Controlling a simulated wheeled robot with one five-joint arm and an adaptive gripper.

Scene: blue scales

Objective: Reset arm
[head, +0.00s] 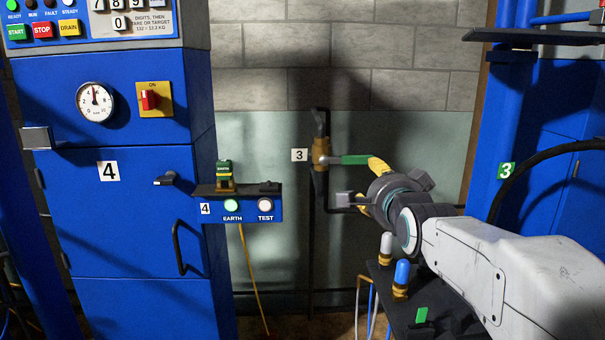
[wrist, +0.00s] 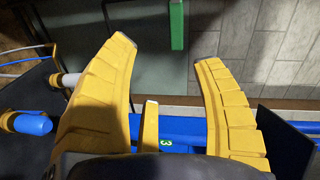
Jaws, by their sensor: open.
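My gripper (head: 366,182) reaches out from the right in the head view, in front of the pipe and valve. The valve (head: 320,152), a brass body marked 3, has a green lever (head: 355,160) that points right and ends close behind my upper finger. In the wrist view the green lever (wrist: 177,25) lies beyond the gap between the fingers. I cannot tell whether a finger touches it.
A blue cabinet (head: 120,235) marked 4 stands at left. Its small shelf (head: 240,206) carries a green clamp (head: 225,176) and EARTH and TEST buttons. White and blue capped fittings (head: 401,275) stand below my arm. A blue post (head: 510,110) and black hose (head: 535,160) are at right.

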